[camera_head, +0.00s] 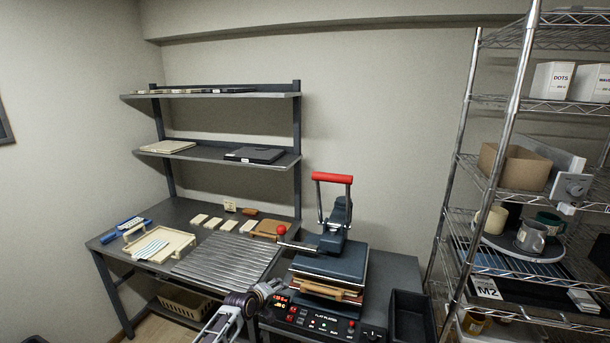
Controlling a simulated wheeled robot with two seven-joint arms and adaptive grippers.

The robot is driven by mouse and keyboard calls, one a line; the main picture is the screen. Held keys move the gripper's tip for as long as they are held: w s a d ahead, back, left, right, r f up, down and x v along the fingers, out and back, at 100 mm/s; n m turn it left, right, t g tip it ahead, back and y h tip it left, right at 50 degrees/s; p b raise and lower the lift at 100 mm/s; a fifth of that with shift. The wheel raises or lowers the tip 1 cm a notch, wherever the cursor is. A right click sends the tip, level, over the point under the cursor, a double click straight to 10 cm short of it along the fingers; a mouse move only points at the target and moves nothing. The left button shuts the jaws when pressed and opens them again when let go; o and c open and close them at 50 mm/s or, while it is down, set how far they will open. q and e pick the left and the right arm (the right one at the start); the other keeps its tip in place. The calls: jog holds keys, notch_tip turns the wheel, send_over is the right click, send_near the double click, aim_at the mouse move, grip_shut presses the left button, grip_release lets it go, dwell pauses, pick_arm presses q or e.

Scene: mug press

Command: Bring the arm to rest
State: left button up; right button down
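One arm of mine, apparently the left (240,306), comes in at the bottom, left of centre. Its end lies close to the front left corner of the flat press (330,262), and I cannot tell whether they touch. The fingers are not clear, and I see nothing held. My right gripper is not in view. The press stands on a dark table with its red handle (332,178) raised. A tan piece with a wooden handle (327,288) sits low in the press, above the lit control panel (312,318).
A workbench (180,212) at left holds a cream tray (158,243), a ribbed metal plate (228,258) and several small blocks. A black bin (410,318) stands right of the press. A wire rack (485,190) with mugs (531,237) and boxes fills the right side.

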pick_arm(q)
jog(key=s+a+f+m+g+y, duration=0.1)
jog(key=s+a+f+m+g, duration=0.15)
jog(key=s+f, duration=0.85)
jog(key=s+a+f+m+g+y, duration=0.1)
jog(key=s+a+f, duration=0.3)
jog(key=s+f, duration=0.65)
jog(key=s+a+f+m+g+y, duration=0.1)
jog(key=s+a+f+m, duration=0.15)
jog(key=s+f, duration=0.85)
jog(key=s+a+f+m+g, duration=0.1)
jog(key=s+f, duration=0.4)
jog(key=s, duration=0.7)
jog(key=s+a+f+m+g+y, duration=0.1)
jog(key=s+f, duration=0.5)
jog(key=s, duration=0.7)
jog(key=s+a+f+m+g, duration=0.3)
jog(key=s+a+f, duration=0.1)
jog(key=s, duration=0.9)
jog(key=shift+s+a+f+y, duration=0.15)
jog(key=shift+a+f+y, duration=0.2)
jog(key=shift+f, duration=0.4)
jog(key=shift+d, duration=0.15)
